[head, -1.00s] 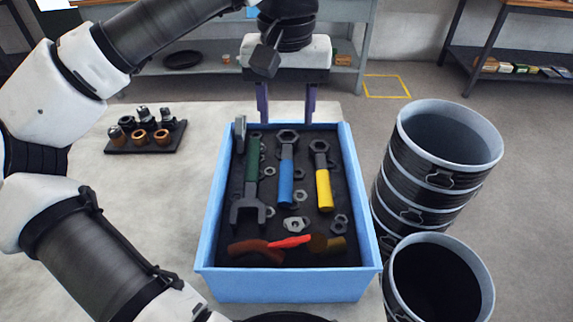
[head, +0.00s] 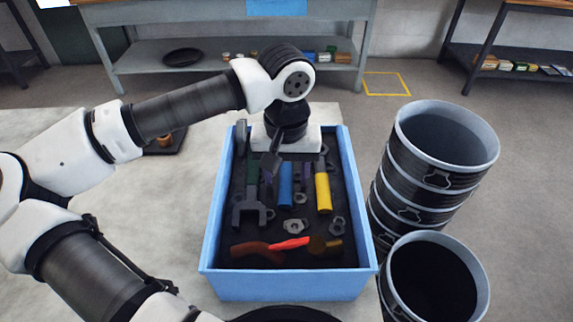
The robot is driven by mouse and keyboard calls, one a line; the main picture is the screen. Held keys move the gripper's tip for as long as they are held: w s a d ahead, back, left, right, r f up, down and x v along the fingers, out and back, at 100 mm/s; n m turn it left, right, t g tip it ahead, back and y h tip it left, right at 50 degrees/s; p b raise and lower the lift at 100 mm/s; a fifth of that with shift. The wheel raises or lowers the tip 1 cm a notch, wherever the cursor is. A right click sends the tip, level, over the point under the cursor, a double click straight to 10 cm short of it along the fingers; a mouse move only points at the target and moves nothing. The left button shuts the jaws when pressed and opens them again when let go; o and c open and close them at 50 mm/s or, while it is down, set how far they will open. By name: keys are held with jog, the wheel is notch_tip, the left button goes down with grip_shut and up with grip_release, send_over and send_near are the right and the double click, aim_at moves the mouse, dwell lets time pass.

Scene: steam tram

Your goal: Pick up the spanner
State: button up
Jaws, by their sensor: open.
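My gripper (head: 287,176) is open and points down into the blue tray (head: 290,285). Its purple fingers show on either side of the blue-handled spanner (head: 285,188), whose ring head is hidden behind my wrist; I cannot tell whether they touch it. Left of it lies a dark open-jawed spanner with a green handle (head: 250,210), its jaw toward the near side.
Loose nuts (head: 294,226) and brown and red-tipped tools (head: 288,244) lie in the tray. Stacked black buckets (head: 425,185) stand close on the right, with another bucket (head: 435,280) in front. The pale tabletop left of the tray is largely clear.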

grip_shut()
dwell(0.3)
